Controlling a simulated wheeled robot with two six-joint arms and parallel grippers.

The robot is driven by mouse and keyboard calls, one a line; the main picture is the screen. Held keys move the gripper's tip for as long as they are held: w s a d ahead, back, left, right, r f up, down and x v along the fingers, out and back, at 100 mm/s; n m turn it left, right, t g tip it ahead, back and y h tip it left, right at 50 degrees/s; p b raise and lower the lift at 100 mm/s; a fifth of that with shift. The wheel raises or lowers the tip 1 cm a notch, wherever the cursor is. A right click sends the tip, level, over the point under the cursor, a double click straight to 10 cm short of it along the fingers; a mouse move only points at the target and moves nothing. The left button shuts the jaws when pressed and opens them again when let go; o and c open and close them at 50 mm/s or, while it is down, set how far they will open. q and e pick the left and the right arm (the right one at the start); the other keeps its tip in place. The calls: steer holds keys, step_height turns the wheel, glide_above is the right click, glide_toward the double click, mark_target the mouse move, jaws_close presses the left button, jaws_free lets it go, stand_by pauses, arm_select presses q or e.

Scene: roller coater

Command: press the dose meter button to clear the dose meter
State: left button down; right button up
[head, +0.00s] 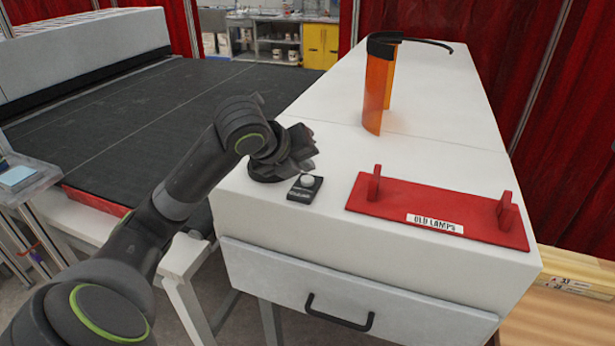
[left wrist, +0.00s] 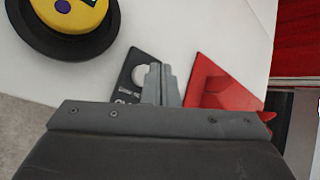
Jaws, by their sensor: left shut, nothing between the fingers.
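The dose meter (head: 300,195) is a small black box with a pale round button (head: 307,181), lying near the front left of the white cabinet top. In the left wrist view the dose meter (left wrist: 125,92) and its round button (left wrist: 138,73) show just left of the fingertips, which hide part of the box. My left gripper (head: 309,150) is shut and empty, with its fingertips above and behind the dose meter in the head view. In the left wrist view its fingers (left wrist: 160,72) are together. I cannot tell any contact with the button. My right gripper is out of view.
A round yellow-and-black object (left wrist: 72,22) sits beside the dose meter. A red "OLD LAMPS" holder (head: 440,212) lies to the right. An orange visor (head: 375,90) stands farther back. The cabinet top (head: 340,150) between them is clear. A dark conveyor (head: 150,110) lies left.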

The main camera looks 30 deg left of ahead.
mark_target(304, 181)
arm_select(q)
steer(key=shift+r+p, duration=2.45)
steer(key=shift+r, duration=0.15)
steer(key=shift+f, duration=0.1)
